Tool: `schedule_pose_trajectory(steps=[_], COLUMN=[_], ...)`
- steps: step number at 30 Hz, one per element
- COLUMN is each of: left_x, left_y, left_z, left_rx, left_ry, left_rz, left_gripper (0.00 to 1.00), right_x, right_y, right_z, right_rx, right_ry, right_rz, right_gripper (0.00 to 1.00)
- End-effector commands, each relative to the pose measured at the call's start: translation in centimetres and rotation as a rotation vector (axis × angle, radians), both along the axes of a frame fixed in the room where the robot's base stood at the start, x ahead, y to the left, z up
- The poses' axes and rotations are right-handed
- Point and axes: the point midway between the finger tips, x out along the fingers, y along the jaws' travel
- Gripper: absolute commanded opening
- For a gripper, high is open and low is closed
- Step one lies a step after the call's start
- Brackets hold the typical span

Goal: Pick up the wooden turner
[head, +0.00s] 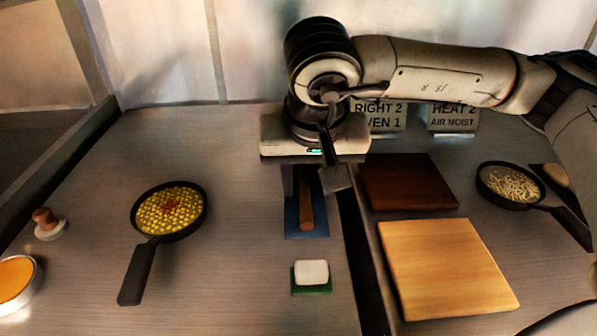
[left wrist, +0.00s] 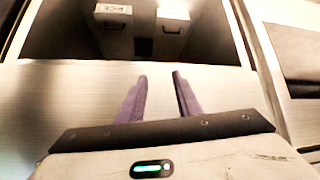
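The wooden turner (head: 306,205) lies on a small blue mat (head: 292,222) at the middle of the counter. Its lower stretch shows as a brown wooden strip; its upper part is hidden under my right gripper. My right gripper (head: 312,190) hangs over the mat, pointing down.
A pan of yellow food (head: 170,210) sits left, near a wooden-knobbed press (head: 46,222) and an orange-filled bowl (head: 16,280). A white block on green (head: 311,273) lies below the mat. Dark (head: 408,182) and light boards (head: 445,268) and another pan (head: 510,185) are right.

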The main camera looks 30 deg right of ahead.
Motion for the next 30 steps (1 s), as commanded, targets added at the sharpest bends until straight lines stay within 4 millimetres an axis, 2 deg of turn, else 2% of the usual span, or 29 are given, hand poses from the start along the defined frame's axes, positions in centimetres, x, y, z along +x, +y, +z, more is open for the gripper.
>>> schedule_pose_trajectory(steps=[3,8,16,25,26,30], left_x=[-0.6,-0.7,-0.3,0.1,0.1,0.1], left_y=[-0.1,-0.2,-0.1,0.1,0.1,0.2], left_z=[-0.3,-0.2,0.4,0.4,0.5,0.5], left_rx=[-0.001,-0.002,-0.004,-0.001,-0.001,0.001], left_ry=[0.013,0.015,0.007,0.000,0.000,0.000], left_rz=[-0.002,-0.003,-0.001,0.002,0.002,0.002], left_gripper=[0.31,0.31,0.31,0.31,0.31,0.31], right_x=[0.5,0.9,2.5,2.7,2.7,2.7], right_y=[-0.2,-0.4,-1.0,-1.1,-1.1,-1.1], right_z=[-1.3,-2.2,-5.7,-6.4,-6.4,-6.3], right_rx=[0.000,0.000,0.000,0.001,0.001,0.000], right_ry=[0.002,0.001,0.001,-0.001,-0.001,0.000], right_rz=[-0.001,-0.002,-0.001,-0.001,-0.001,-0.001], right_gripper=[0.39,0.39,0.39,0.39,0.38,0.14])
